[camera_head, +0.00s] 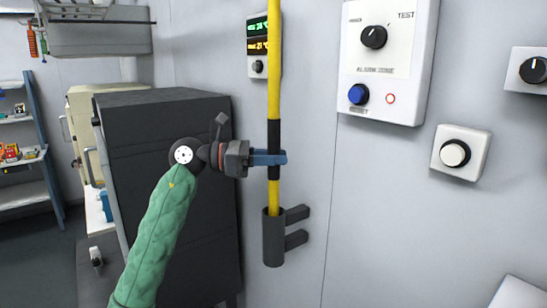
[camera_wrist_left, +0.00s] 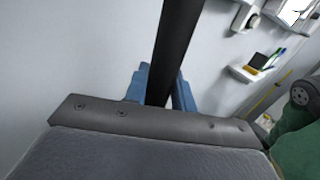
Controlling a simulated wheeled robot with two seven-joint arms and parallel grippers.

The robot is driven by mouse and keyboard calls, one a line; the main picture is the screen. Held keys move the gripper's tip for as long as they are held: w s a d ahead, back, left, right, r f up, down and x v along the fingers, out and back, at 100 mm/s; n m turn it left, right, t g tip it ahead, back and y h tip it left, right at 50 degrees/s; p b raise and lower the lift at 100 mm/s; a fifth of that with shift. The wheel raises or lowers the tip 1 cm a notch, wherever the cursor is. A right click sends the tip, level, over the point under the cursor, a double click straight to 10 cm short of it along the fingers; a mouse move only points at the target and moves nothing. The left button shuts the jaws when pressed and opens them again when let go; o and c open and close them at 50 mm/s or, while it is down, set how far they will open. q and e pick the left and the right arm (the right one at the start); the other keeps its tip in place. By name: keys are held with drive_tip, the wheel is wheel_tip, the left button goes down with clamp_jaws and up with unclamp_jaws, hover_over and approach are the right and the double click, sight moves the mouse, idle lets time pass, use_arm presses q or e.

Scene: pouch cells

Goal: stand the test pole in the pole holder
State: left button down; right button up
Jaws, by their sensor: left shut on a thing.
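The test pole (camera_head: 274,60) is a long yellow rod with a black grip section. It stands about upright in front of the wall, its top beyond the head view's upper edge. The pole holder (camera_head: 273,245) is a dark grey tube on two wall brackets. The pole's lower end meets the holder's open top and appears to go inside; how deep is hidden. My left gripper (camera_head: 272,158) has blue fingers shut on the pole at the grip section, above the holder. In the left wrist view the black grip section (camera_wrist_left: 172,50) runs between the blue fingers (camera_wrist_left: 160,88). My right gripper is out of view.
A dark cabinet (camera_head: 170,110) stands left of the pole, behind my left arm. A wall display (camera_head: 258,45) is close behind the pole. A test control panel (camera_head: 388,60) and a knob box (camera_head: 459,152) are on the wall to the right. Shelves (camera_head: 30,155) stand far left.

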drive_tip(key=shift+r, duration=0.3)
use_arm(q)
drive_tip(key=c, duration=1.1)
unclamp_jaws()
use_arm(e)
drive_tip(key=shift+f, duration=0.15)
use_arm(q)
drive_tip(key=shift+a+f, duration=0.1)
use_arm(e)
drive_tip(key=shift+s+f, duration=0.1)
use_arm(q)
drive_tip(key=shift+a, duration=0.2)
drive_tip(key=shift+s+a+b, duration=0.1)
drive_tip(key=shift+a+b, duration=1.45)
drive_tip(key=shift+a, duration=2.05)
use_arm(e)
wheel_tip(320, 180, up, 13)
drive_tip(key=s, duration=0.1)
